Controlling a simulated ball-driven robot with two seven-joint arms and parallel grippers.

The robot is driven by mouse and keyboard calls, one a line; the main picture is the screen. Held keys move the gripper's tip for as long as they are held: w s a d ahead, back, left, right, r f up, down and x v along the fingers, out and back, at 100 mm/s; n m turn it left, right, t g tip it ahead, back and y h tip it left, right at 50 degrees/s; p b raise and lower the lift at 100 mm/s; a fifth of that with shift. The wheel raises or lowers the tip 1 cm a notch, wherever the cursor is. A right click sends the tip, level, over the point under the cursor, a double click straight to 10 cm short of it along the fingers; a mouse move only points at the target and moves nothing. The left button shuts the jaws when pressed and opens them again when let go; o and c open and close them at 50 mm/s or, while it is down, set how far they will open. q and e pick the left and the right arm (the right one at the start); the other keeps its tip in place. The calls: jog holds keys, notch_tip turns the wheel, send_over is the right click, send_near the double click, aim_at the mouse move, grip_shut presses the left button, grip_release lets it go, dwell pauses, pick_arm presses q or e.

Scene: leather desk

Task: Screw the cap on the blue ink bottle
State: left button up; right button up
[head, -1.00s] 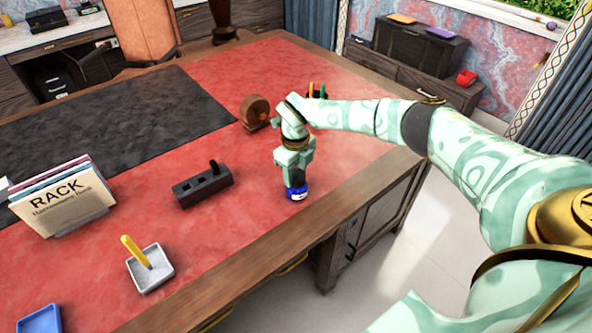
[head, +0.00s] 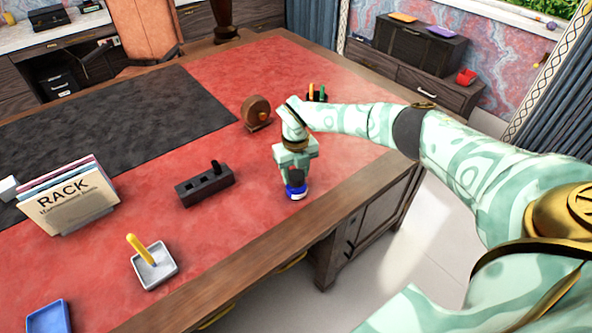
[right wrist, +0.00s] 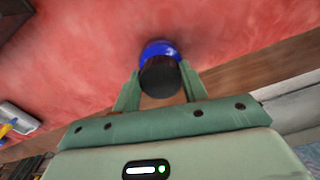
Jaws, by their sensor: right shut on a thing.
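The blue ink bottle (head: 296,193) stands upright on the red leather desk top near the right front edge, with a pale label low on it. A dark cap (right wrist: 160,78) sits at the top of the bottle, in line with it; it also shows in the head view (head: 296,178). My right gripper (right wrist: 159,82) points down from above and is shut on the cap, one finger on each side. The thread and any gap under the cap cannot be made out. My left gripper is not in view.
A dark slotted block (head: 204,186) lies left of the bottle. A round wooden object (head: 256,113) and a pen holder (head: 316,97) stand behind. A grey tray with a yellow stick (head: 139,251) and a book rack (head: 70,208) are farther left. The leather around the bottle is clear.

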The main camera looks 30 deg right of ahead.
jog(key=o, duration=1)
